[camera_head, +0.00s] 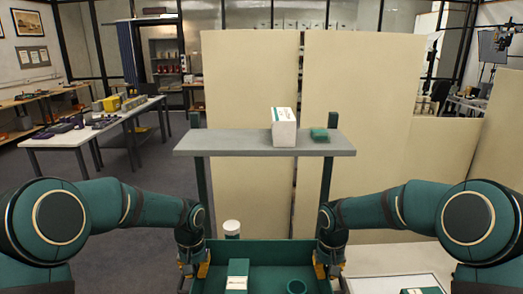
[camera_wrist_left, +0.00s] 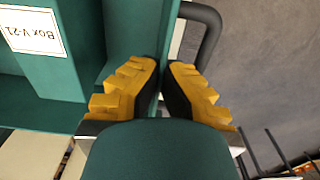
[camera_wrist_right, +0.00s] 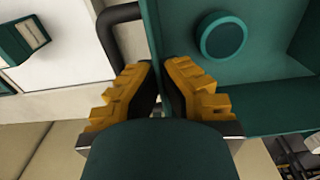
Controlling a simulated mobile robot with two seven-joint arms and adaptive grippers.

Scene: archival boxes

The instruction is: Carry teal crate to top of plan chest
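The teal crate (camera_head: 264,246) is at the bottom middle of the head view, its near part cut off. In it are a teal box with a white label (camera_head: 237,277) and a round teal cup (camera_head: 297,287). My left gripper (camera_head: 194,266) is at its left side wall; in the left wrist view the fingers (camera_wrist_left: 163,68) close on that wall. My right gripper (camera_head: 328,266) is at its right side wall; in the right wrist view the fingers (camera_wrist_right: 158,68) close on it. What is under the crate is hidden. I cannot tell for sure which surface is the plan chest.
A grey shelf (camera_head: 225,143) on dark uprights stands ahead, bearing a white box (camera_head: 284,130) and a small teal object (camera_head: 319,134). A white jar (camera_head: 232,228) shows at the crate's far edge. A white surface (camera_head: 400,262) lies at right. A table (camera_head: 80,135) stands far left.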

